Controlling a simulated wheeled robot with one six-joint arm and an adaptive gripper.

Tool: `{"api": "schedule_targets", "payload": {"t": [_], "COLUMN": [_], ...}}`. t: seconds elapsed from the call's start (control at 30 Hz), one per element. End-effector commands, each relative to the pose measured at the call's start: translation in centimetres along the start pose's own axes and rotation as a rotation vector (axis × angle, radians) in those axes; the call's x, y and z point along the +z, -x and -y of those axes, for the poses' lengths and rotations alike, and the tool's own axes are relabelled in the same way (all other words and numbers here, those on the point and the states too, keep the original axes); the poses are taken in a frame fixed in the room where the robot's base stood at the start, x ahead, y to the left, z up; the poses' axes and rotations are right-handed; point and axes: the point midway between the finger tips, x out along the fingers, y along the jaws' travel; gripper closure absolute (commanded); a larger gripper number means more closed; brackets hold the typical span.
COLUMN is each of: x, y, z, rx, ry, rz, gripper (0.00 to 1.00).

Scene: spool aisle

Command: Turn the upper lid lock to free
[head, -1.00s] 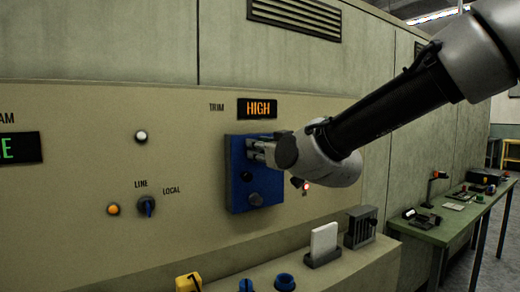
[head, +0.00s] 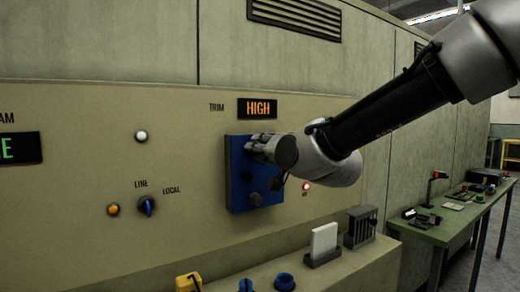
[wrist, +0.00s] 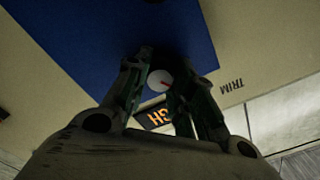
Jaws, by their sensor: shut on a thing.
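The blue lid (head: 238,175) is a box on the beige wall panel, below the TRIM display, which reads HIGH. My gripper (head: 258,143) is at the upper part of the lid and hides the upper lid lock in the head view. In the wrist view, the upper lid lock (wrist: 160,80) shows as a pale round face with a red mark. It sits between the two fingers of my gripper (wrist: 155,95), which are shut on it. A lower dark knob (head: 256,199) on the lid is free of the gripper.
A LINE/LOCAL switch (head: 147,206), an amber lamp (head: 113,210) and a white lamp (head: 141,136) are on the panel to the left. A lit red lamp (head: 306,186) is right of the lid. A ledge (head: 235,272) with several small items runs below.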

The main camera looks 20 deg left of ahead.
Motion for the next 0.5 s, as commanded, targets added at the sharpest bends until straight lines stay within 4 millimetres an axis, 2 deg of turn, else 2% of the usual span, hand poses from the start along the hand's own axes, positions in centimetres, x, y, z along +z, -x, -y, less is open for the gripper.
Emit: {"api": "schedule_targets", "payload": {"t": [0.5], "x": [-0.06], "y": [0.00], "z": [-0.06], "rx": [0.000], "ry": [-0.430], "rz": [-0.002], "gripper": [0.99]}}
